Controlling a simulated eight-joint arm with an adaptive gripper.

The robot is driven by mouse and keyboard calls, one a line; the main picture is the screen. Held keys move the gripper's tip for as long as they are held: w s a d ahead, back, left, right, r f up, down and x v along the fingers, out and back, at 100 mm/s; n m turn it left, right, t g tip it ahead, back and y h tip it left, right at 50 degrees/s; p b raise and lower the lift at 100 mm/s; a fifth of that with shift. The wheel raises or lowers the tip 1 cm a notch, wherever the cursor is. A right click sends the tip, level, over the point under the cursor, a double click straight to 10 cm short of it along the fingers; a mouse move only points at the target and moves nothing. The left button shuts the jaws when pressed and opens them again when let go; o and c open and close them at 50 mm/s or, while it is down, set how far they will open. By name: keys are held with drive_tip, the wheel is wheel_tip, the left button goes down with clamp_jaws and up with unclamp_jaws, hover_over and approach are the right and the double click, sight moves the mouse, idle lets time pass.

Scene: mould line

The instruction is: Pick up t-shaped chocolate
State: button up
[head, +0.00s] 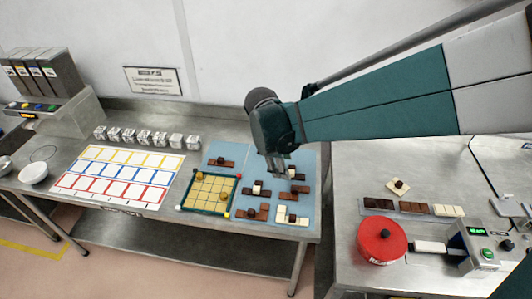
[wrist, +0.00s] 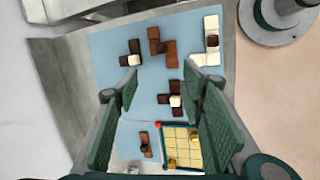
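Several chocolate pieces made of joined blocks lie on a blue mat (head: 276,207). A dark piece with a white block (wrist: 175,99) seems T-shaped in the wrist view, but I cannot be sure. Other pieces in the wrist view are a dark and white one (wrist: 134,60), a brown one (wrist: 160,46), a white one with a dark block (wrist: 211,45) and a brown one (wrist: 146,142). My gripper (head: 281,170) is over the mat's right part. In the wrist view my gripper (wrist: 160,80) is open and empty, its fingers apart above the pieces. It hides part of the mat.
A green-framed yellow grid tray (head: 208,193) stands left of the front pieces. Further left are a white sheet of coloured cells (head: 120,175) and a row of metal blocks (head: 145,137). A red round pot (head: 375,245) and chocolate bars (head: 412,208) are on the right bench.

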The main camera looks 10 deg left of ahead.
sight(257, 188)
drive_tip(key=a+f+n+h, duration=0.1)
drive_tip(key=a+f+n, duration=0.4)
drive_tip(key=a+f, duration=0.5)
drive_tip(key=shift+w+a+f+h, duration=0.3)
drive_tip(key=shift+w+a, duration=0.15)
drive_tip(key=shift+a, duration=0.85)
drive_tip(key=shift+x, duration=1.3)
drive_tip(key=shift+f, duration=0.1)
drive_tip(key=shift+x, duration=2.5)
drive_tip(key=shift+s+a+f, duration=0.1)
drive_tip(key=shift+a, duration=0.1)
clamp_jaws()
